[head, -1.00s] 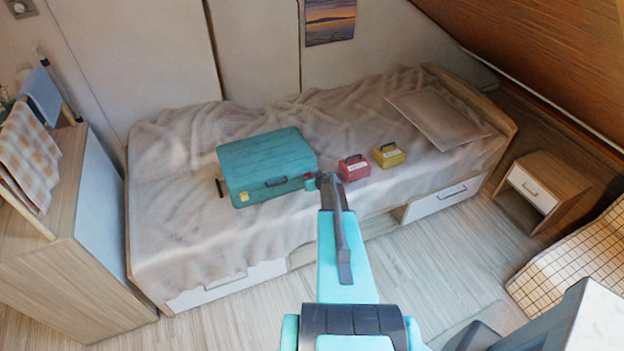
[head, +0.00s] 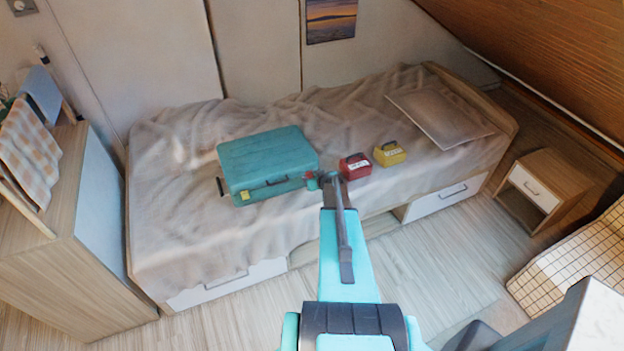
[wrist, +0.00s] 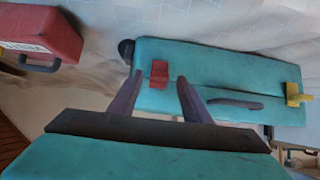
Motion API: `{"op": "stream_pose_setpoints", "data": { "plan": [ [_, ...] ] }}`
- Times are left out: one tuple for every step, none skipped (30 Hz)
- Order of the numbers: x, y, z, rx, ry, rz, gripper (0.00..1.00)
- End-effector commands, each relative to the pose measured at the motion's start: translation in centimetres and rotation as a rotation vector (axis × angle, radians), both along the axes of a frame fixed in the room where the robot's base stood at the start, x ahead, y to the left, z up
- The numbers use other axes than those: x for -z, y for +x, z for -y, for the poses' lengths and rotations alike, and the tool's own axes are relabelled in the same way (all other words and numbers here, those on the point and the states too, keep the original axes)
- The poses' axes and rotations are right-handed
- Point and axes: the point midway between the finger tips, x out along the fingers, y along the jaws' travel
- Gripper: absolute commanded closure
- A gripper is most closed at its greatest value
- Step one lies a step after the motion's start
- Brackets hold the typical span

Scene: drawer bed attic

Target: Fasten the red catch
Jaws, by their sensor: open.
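A teal suitcase (head: 262,156) lies on the bed with its lid down. Its red catch (wrist: 159,73) is on the front side, left of the dark handle (wrist: 235,103) in the wrist view. In the head view the red catch (head: 311,181) is at the front right corner, partly crowded by my gripper. A yellow catch (wrist: 294,94) is at the other end of the same side. My gripper (wrist: 160,78) is open and empty, its fingertips appearing on either side of the red catch. I cannot tell whether they touch it, or whether the catch is fastened.
A red box (head: 355,167) and a yellow box (head: 390,153) stand on the bed (head: 200,235) just right of my gripper. A pillow (head: 440,117) lies farther right. A cabinet (head: 85,215) stands at left and a nightstand (head: 540,190) at right.

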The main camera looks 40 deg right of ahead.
Motion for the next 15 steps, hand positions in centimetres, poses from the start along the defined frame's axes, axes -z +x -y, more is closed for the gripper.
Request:
{"op": "stream_pose_setpoints", "data": {
  "plan": [
    [-0.3,-0.5,-0.3,0.0,0.0,0.0,0.56],
    [-0.5,-0.7,-0.3,0.001,0.001,0.0,0.56],
    [-0.7,-0.9,-0.4,0.001,0.0,0.001,0.56],
    [-0.9,-1.1,-0.5,0.001,0.0,0.001,0.56],
    [-1.0,-1.3,-0.5,0.002,0.0,0.001,0.56],
    [-1.3,-1.6,-0.6,0.002,0.0,0.001,0.56],
    [-1.4,-1.7,-0.7,0.002,0.0,0.001,0.56],
    [-1.6,-1.9,-0.8,0.002,0.0,0.001,0.56],
    [-1.8,-2.2,-0.9,0.002,0.0,0.001,0.56],
    [-1.9,-2.4,-1.0,0.003,0.0,0.001,0.56],
    [-2.1,-2.6,-1.0,0.002,-0.001,0.001,0.56],
    [-2.3,-2.8,-1.2,0.001,0.0,0.001,0.56],
    [-2.5,-3.0,-1.2,0.001,0.0,0.001,0.56],
    [-2.6,-3.2,-1.3,0.001,-0.001,0.001,0.56],
    [-2.8,-3.4,-1.4,0.001,-0.001,0.001,0.56]
  ]
}}
